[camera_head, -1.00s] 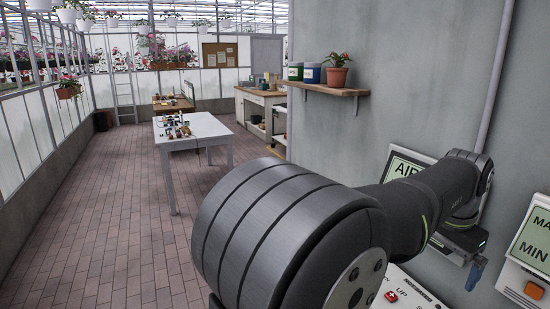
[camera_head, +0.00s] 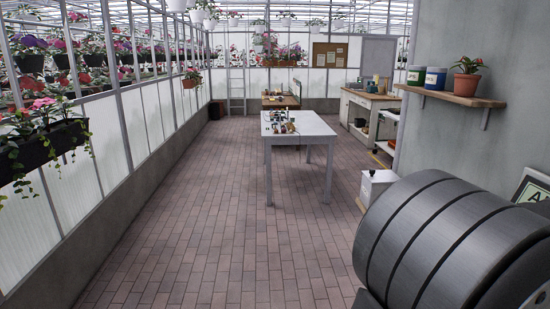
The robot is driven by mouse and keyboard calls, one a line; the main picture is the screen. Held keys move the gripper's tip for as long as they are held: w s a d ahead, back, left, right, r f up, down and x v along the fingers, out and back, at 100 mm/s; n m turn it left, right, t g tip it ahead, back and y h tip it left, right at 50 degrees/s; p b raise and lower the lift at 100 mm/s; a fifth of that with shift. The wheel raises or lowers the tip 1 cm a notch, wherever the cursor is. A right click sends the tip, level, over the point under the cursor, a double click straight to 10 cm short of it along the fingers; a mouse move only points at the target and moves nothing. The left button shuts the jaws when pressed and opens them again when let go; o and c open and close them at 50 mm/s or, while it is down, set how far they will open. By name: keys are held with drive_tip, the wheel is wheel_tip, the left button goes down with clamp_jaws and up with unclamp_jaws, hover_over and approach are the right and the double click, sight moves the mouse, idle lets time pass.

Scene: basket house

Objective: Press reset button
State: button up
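No reset button can be made out in the current view. A sliver of a wall panel with a green-edged display (camera_head: 532,190) shows at the right edge, mostly cut off by the frame and by my arm. Large dark grey ridged links of my arm fill the lower right corner. My gripper is outside the frame.
A white table (camera_head: 310,130) with small items stands mid-aisle. A small white box (camera_head: 377,188) sits on the floor by the wall corner. A wooden shelf (camera_head: 450,97) holds pots. Planters line the left windows. The brick floor (camera_head: 220,230) is clear at left and front.

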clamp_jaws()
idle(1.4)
